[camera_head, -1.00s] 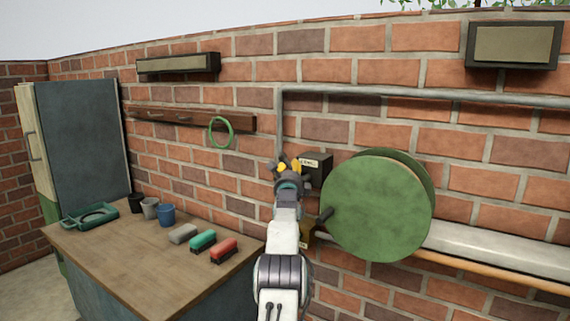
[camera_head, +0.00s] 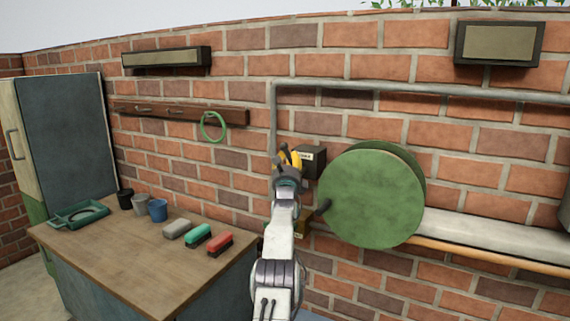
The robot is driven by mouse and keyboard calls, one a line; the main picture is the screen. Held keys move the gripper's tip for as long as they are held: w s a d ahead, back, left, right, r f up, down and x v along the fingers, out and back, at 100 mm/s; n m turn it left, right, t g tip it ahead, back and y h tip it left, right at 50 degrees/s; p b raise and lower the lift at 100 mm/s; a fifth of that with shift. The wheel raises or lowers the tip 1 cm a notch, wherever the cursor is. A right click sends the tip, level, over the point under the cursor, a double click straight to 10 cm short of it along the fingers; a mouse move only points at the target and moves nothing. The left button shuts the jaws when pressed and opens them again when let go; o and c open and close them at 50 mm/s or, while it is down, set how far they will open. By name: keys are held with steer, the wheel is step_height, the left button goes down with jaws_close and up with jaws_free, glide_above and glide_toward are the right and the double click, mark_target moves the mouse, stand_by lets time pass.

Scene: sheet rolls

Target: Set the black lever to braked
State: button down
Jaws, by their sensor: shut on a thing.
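My gripper (camera_head: 288,160), with yellow fingers, is raised in front of the brick wall, just left of a dark box with a small pale label (camera_head: 312,158). It is shut on a dark piece that shows between and above the fingers, which appears to be the black lever (camera_head: 284,152). Most of the lever is hidden by the gripper, so its exact angle and any markings at its ends cannot be made out. The label is too small to read.
A grey pipe (camera_head: 420,95) runs above. A green ring (camera_head: 213,127) hangs from a wooden rail.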

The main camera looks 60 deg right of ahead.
steer(key=shift+w, duration=0.15)
steer(key=c, duration=1.2)
jaws_free()
steer(key=shift+w, duration=0.15)
steer(key=shift+c, duration=0.2)
steer(key=shift+o, duration=1.4)
steer(key=shift+s+a+f, duration=0.1)
steer(key=shift+s+a, duration=0.05)
steer(key=shift+s, duration=0.1)
steer(key=v, duration=1.1)
steer(key=shift+a, duration=0.3)
steer(key=shift+s+f, duration=0.1)
steer(key=shift+s, duration=0.05)
steer(key=shift+c, duration=0.4)
